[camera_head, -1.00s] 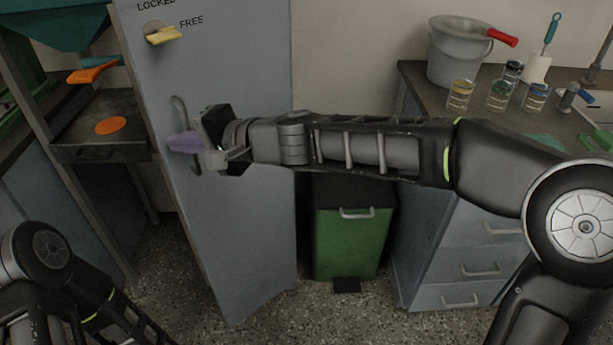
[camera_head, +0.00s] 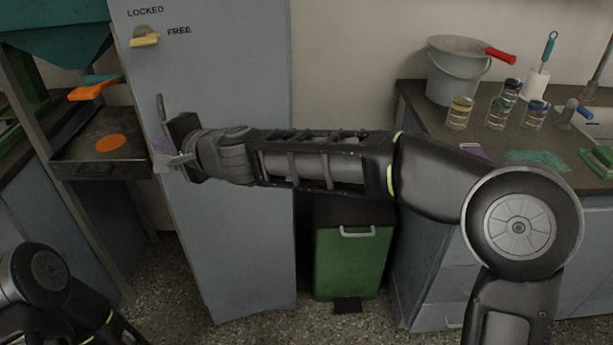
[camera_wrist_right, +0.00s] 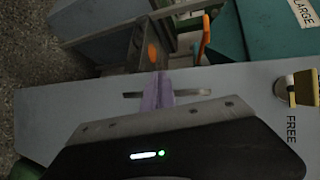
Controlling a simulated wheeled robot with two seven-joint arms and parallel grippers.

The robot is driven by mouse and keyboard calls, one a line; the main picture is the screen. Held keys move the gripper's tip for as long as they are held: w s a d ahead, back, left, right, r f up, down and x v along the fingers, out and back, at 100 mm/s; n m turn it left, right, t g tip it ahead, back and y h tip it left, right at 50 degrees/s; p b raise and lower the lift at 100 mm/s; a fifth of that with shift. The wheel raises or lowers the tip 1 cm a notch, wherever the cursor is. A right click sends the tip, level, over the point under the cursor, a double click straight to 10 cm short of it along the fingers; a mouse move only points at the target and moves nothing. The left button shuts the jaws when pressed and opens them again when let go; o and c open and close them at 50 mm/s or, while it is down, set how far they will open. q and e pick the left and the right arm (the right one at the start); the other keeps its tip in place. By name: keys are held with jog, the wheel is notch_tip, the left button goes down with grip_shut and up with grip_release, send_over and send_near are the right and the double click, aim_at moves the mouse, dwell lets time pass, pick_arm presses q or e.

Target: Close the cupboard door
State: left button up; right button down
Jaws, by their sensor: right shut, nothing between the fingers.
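The grey-blue cupboard door (camera_head: 235,240) stands upright left of centre in the head view, its free edge on the left. A yellow latch knob (camera_head: 145,40) sits near its top, pointing toward FREE; the knob also shows in the right wrist view (camera_wrist_right: 305,88). The metal door handle (camera_head: 160,106) is near the left edge. My right gripper (camera_head: 163,147) is at the handle with its purple fingers (camera_wrist_right: 158,92) together and empty. In the wrist view the fingers cross in front of the handle bar; contact is unclear. My left gripper is out of view.
A metal stand with a tray (camera_head: 75,155) and an orange handle (camera_head: 95,90) is left of the door. A green bin (camera_head: 350,262) stands right of it. A counter with a bucket (camera_head: 455,80) and several jars is at the right.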

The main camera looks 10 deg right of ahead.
aim_at(152, 122)
jog(key=w+a+m+h+p, duration=0.1)
jog(key=w, duration=0.1)
jog(key=w+a+m+t+h+p, duration=0.1)
jog(key=w+p, duration=0.1)
jog(key=w, duration=0.1)
jog(key=w+a+m+t+h+p, duration=0.1)
jog(key=w, duration=0.1)
jog(key=shift+w+r+h+p, duration=0.3)
jog(key=shift+r+p, duration=0.1)
jog(key=w+m+t+h+p, duration=0.1)
jog(key=w+p, duration=0.4)
jog(key=w, duration=0.2)
jog(key=shift+f+m+h+p, duration=0.15)
jog(key=shift+m+h+p, duration=0.15)
jog(key=shift+h+p, duration=0.1)
